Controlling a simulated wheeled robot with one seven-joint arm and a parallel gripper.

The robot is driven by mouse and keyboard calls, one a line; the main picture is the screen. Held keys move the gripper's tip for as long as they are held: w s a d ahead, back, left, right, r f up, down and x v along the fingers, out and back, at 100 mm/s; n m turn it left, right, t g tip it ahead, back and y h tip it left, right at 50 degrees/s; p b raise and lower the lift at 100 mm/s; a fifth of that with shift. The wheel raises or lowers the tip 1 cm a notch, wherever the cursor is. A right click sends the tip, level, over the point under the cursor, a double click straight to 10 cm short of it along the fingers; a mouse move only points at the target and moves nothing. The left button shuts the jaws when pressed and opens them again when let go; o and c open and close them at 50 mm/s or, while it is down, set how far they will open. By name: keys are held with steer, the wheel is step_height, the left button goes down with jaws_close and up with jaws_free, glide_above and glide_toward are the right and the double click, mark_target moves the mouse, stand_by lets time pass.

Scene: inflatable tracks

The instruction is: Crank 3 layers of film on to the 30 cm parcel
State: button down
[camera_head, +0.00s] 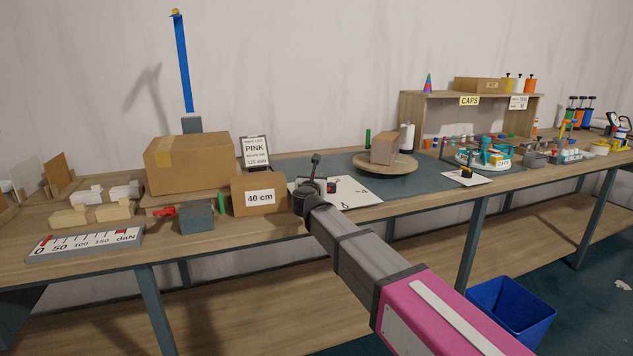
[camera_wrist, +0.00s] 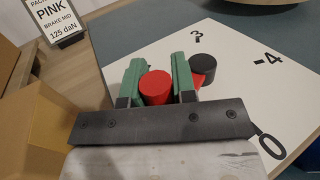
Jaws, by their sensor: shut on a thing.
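A brown parcel (camera_head: 383,150) sits on a round wooden turntable (camera_head: 407,163) on the bench. A white roll (camera_head: 407,137) stands upright behind it. My gripper (camera_head: 314,187) is over the left part of a white number board (camera_head: 361,190). In the wrist view its green fingers (camera_wrist: 158,82) are on both sides of a red knob (camera_wrist: 155,86), shut on it. A black-topped red piece (camera_wrist: 203,68) is just right of the right finger, above the board (camera_wrist: 240,95). The knob's lower part is hidden by my gripper.
A box marked 40 cm (camera_head: 259,197) is close left of my gripper, with a larger carton (camera_head: 190,163) behind it. A PINK brake sign (camera_head: 256,151) stands behind. The dark mat around the turntable is mostly clear.

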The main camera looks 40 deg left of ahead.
steer(key=shift+f+h, duration=0.1)
steer(key=shift+h, duration=0.2)
steer(key=c, duration=0.9)
jaws_free()
steer(key=shift+a, duration=0.1)
steer(key=shift+s, duration=0.1)
steer(key=v, duration=1)
steer(key=shift+s+d+f, duration=0.15)
steer(key=shift+s+d, duration=0.05)
steer(key=shift+s, duration=0.1)
